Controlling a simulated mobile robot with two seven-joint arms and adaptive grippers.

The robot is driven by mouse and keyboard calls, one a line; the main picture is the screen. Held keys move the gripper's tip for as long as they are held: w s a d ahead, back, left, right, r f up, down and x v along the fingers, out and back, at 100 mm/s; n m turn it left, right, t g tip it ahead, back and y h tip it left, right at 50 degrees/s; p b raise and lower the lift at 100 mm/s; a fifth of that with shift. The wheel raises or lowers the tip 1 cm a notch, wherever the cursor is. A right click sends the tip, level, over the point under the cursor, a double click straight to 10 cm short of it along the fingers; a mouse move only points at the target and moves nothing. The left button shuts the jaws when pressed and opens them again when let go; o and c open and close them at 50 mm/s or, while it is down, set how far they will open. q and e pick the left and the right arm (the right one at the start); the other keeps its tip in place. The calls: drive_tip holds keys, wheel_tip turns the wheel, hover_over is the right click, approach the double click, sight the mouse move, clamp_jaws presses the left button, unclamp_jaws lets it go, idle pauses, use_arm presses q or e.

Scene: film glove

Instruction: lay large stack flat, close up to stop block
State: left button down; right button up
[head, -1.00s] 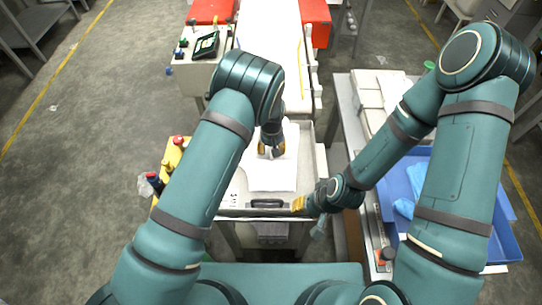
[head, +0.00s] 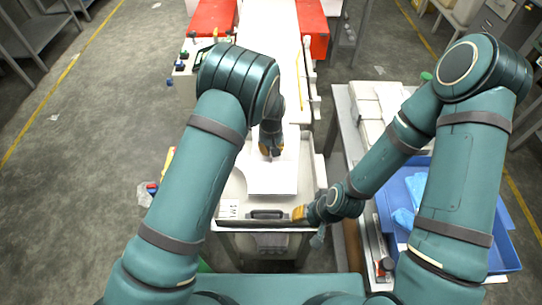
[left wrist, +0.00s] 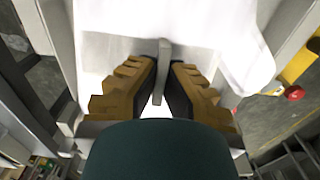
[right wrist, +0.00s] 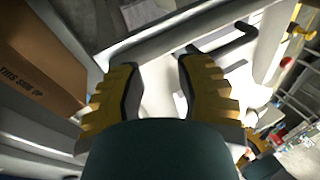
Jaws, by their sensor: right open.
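The large white stack (head: 272,180) is on the light tray-like worktop (head: 235,190) in the middle of the head view. My left gripper (head: 271,151) is over its far part. In the left wrist view my left gripper (left wrist: 164,66) has its fingers closed in on a thin grey-white upright edge (left wrist: 163,78), which looks like part of the stack. White sheet spreads below it. My right gripper (head: 299,214) is open and empty at the worktop's near right corner; its parted fingers show in the right wrist view (right wrist: 157,65). I cannot make out the stop block for certain.
A dark handle (head: 268,214) is at the worktop's near edge. A blue bin (head: 425,185) with blue film and white boxes (head: 375,105) are on the right. A cardboard box (right wrist: 38,55) shows in the right wrist view. Red panels (head: 312,25) flank the far white surface.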

sight(274, 168)
use_arm(q)
wheel_tip(274, 168, up, 3)
drive_tip(key=shift+f, duration=0.1)
drive_tip(key=shift+s+d, duration=0.1)
drive_tip(key=shift+s, duration=0.3)
drive_tip(key=s, duration=0.1)
drive_tip(key=s+f+g, duration=0.1)
drive_tip(key=s+g, duration=0.1)
drive_tip(key=shift+d+f, duration=0.25)
drive_tip(key=shift+d, duration=0.15)
wheel_tip(274, 168, down, 5)
drive_tip(key=shift+f+b, duration=0.1)
drive_tip(key=shift+b, duration=0.4)
drive_tip(key=shift+f+b, duration=0.3)
drive_tip(key=shift+f, duration=1.9)
drive_tip(key=shift+r, duration=0.1)
